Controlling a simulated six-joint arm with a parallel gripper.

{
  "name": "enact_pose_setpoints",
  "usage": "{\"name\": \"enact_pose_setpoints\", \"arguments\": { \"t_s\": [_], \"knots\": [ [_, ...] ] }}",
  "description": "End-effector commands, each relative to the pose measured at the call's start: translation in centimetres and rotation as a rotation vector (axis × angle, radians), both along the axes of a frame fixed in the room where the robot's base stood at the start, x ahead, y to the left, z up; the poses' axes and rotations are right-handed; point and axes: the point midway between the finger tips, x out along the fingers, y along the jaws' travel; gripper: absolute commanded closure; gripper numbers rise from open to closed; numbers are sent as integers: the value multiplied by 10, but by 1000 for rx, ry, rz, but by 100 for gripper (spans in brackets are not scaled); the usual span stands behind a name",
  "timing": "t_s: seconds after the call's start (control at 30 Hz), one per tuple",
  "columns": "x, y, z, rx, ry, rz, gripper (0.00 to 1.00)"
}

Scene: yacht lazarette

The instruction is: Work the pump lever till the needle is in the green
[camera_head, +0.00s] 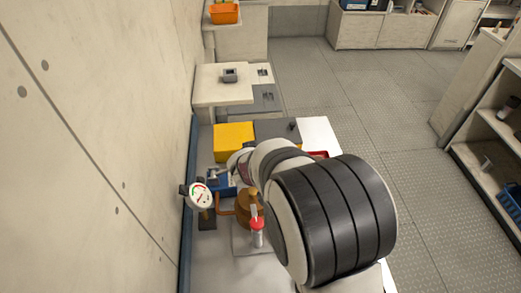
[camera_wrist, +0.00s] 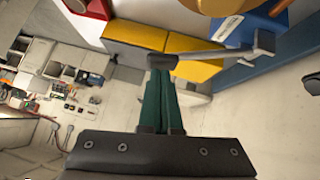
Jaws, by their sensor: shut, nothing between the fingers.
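The round white gauge (camera_head: 200,196) faces the camera at the left in the head view; red and green marks show, but its needle is too small to read surely. The brass-coloured pump body (camera_head: 246,208) stands right of it, partly behind my arm. In the head view my arm hides the fingers.
A yellow block (camera_head: 233,136) lies beyond the pump, beside a grey one. A red-topped cylinder (camera_head: 257,232) stands close in front of the pump. The wall runs along the left; open floor (camera_head: 345,95) is beyond.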

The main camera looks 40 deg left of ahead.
Motion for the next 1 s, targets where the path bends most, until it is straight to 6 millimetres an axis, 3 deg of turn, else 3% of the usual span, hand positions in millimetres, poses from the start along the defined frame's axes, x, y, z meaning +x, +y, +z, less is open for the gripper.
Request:
{"name": "enact_pose_setpoints", "arguments": {
  "t_s": [0.2, 0.5, 0.6, 1.0],
  "knots": [
    [2, -2, -4, -2, 0, 0, 100],
    [18, -19, -52, -5, 1, -1, 100],
    [20, -20, -60, -2, 0, 0, 100],
    [20, -22, -62, -5, 5, -3, 100]
  ]
}}
